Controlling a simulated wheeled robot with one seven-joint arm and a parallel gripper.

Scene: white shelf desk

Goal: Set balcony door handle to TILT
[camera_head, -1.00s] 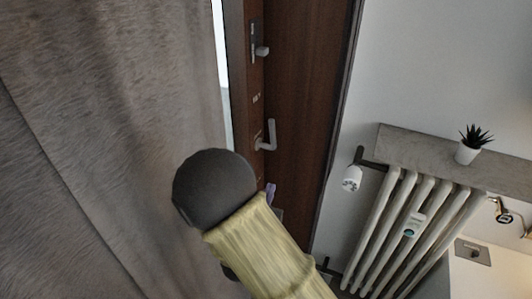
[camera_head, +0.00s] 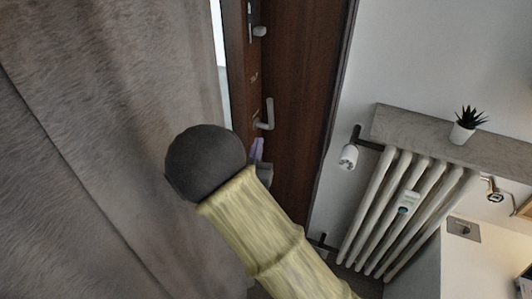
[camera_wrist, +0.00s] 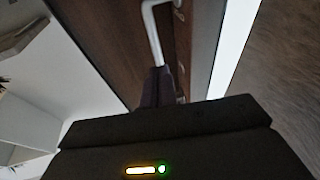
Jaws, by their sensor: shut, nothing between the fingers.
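The white balcony door handle (camera_head: 268,113) is an L-shaped lever on the brown door frame, its grip pointing up in the head view. It also shows at the top of the wrist view (camera_wrist: 151,22), where its grip runs toward my fingertips. My gripper (camera_head: 257,149) is just below the handle in the head view, partly hidden behind my dark wrist. In the wrist view my gripper (camera_wrist: 158,72) shows dark purple fingers shut together with nothing between them. The fingertips overlap the handle's end in that picture; I cannot tell whether they touch.
A second white fitting (camera_head: 259,31) sits higher on the door. A grey curtain (camera_head: 90,120) fills the left side. A white radiator (camera_head: 400,205) with a valve (camera_head: 348,157) stands right of the door, under a ledge (camera_head: 410,128) with a potted plant (camera_head: 466,127).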

